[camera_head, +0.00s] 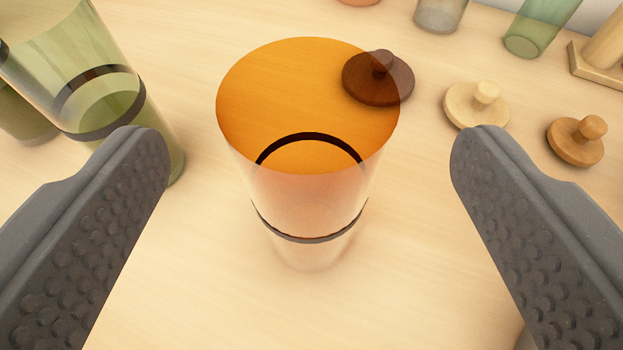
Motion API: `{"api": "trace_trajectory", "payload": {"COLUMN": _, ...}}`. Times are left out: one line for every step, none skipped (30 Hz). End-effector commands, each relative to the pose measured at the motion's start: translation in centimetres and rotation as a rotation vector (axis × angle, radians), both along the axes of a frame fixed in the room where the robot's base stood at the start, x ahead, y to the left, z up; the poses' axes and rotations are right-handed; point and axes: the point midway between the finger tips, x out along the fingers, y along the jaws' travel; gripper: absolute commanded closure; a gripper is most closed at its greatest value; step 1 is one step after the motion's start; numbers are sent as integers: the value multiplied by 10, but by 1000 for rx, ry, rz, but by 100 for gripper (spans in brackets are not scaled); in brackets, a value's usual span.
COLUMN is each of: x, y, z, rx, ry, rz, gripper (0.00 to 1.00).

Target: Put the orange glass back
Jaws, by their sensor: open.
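The orange glass (312,190) stands upright on the pale wooden surface, in the middle of the view. It is see-through, with a deep orange top and a dark band around its lower part. My gripper (310,150) is open, with one grey finger to the left of the glass and one to the right. There is a clear gap between the glass and each finger, and neither touches it. A dark brown knobbed lid shows partly through the glass's upper right edge.
A green glass (75,65) with a dark band stands close by the left finger. Wooden knobbed lids, dark brown (392,84), pale (475,104) and tan (577,140), lie behind at right. A grey glass (440,14) and a green one (541,28) stand farther back. Front surface looks clear.

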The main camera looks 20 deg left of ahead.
Motion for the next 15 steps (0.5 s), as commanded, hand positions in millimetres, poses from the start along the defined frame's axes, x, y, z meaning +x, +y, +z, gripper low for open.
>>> {"api": "trace_trajectory", "payload": {"x": -8, "y": -1, "z": 5, "rx": 0, "ry": -2, "rz": 3, "gripper": 22}}
{"api": "trace_trajectory", "payload": {"x": -12, "y": -2, "z": 6, "rx": 0, "ry": -2, "rz": 4, "gripper": 22}}
{"api": "trace_trajectory", "payload": {"x": -17, "y": -4, "z": 8, "rx": -2, "ry": -2, "rz": 3, "gripper": 22}}
{"api": "trace_trajectory", "payload": {"x": -21, "y": -6, "z": 9, "rx": -2, "ry": -2, "rz": 2, "gripper": 22}}
{"api": "trace_trajectory", "payload": {"x": -24, "y": -7, "z": 11, "rx": -2, "ry": -1, "rz": 2, "gripper": 22}}
{"api": "trace_trajectory", "payload": {"x": -29, "y": -8, "z": 13, "rx": -3, "ry": -2, "rz": 2, "gripper": 22}}
{"api": "trace_trajectory", "payload": {"x": -32, "y": -9, "z": 15, "rx": -2, "ry": -3, "rz": 3, "gripper": 22}}
{"api": "trace_trajectory", "payload": {"x": -35, "y": -10, "z": 16, "rx": -2, "ry": -3, "rz": 2, "gripper": 22}}
{"api": "trace_trajectory", "payload": {"x": -38, "y": -11, "z": 17, "rx": -1, "ry": -3, "rz": 3, "gripper": 22}}
{"api": "trace_trajectory", "payload": {"x": -40, "y": -11, "z": 18, "rx": 0, "ry": -2, "rz": 3, "gripper": 22}}
{"api": "trace_trajectory", "payload": {"x": -42, "y": -12, "z": 19, "rx": -1, "ry": -1, "rz": 3, "gripper": 22}}
{"api": "trace_trajectory", "payload": {"x": -44, "y": -13, "z": 20, "rx": -1, "ry": -1, "rz": 3, "gripper": 22}}
{"api": "trace_trajectory", "payload": {"x": -45, "y": -13, "z": 20, "rx": 0, "ry": -1, "rz": 2, "gripper": 22}}
{"api": "trace_trajectory", "payload": {"x": -46, "y": -14, "z": 20, "rx": 0, "ry": -1, "rz": 2, "gripper": 22}}
{"api": "trace_trajectory", "payload": {"x": -47, "y": -14, "z": 21, "rx": -1, "ry": 0, "rz": 1, "gripper": 22}}
